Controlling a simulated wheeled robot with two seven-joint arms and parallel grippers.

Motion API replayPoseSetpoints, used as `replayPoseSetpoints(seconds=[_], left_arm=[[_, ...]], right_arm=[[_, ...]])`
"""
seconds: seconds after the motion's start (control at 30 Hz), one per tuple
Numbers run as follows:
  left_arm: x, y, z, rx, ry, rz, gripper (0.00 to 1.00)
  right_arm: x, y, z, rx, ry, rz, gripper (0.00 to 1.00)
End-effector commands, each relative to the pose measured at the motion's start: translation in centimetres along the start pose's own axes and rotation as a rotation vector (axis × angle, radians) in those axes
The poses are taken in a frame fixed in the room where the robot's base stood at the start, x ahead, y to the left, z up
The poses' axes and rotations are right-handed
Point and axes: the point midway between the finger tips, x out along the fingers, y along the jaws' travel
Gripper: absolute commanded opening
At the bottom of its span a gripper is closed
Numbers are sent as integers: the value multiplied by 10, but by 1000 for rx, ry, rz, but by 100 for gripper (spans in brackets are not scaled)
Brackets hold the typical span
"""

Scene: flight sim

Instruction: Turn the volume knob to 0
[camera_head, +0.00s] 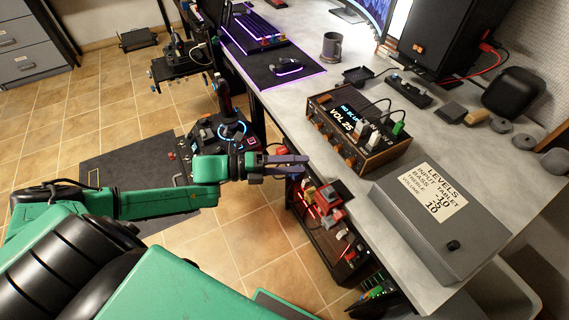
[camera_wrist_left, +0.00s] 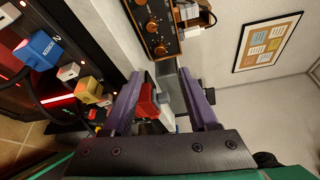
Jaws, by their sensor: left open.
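A wood-sided amplifier (camera_head: 379,154) stands on the grey desk, with a lit display (camera_head: 350,118) reading "VOL 25". Several orange-ringed knobs (camera_head: 335,142) line its front face; I cannot tell which is the volume knob. The amplifier's front and knobs (camera_wrist_left: 156,47) also show at the top of the left wrist view. My left gripper (camera_head: 306,165) is open, with its purple fingers in front of the desk edge, left of and below the amplifier, apart from the knobs. Between the fingers (camera_wrist_left: 163,95) in the wrist view, red and white blocks show behind. My right gripper is not in view.
A grey box (camera_head: 440,245) with a label (camera_head: 432,191) listing levels, volume 10, sits right of the amplifier. Plugs and colored blocks (camera_head: 328,202) fill a rack below the desk edge. A mug (camera_head: 331,47) and mouse (camera_head: 287,66) are farther back. Cables top the amplifier.

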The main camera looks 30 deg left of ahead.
Motion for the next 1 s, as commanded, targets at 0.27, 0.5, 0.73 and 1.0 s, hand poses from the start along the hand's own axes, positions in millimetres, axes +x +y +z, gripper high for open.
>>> replayPoseSetpoints(seconds=[0.27, 0.5, 0.73, 1.0], left_arm=[[-28, 0, 0, -1, -1, -1, 59], [-28, 2, 2, -5, -7, 2, 59], [-74, 140, 60, -431, -431, 210, 59], [-209, 414, -155, -1594, -1345, 588, 50]], right_arm=[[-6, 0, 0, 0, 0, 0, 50], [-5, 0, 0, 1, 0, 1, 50], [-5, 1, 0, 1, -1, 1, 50], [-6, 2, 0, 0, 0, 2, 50]])
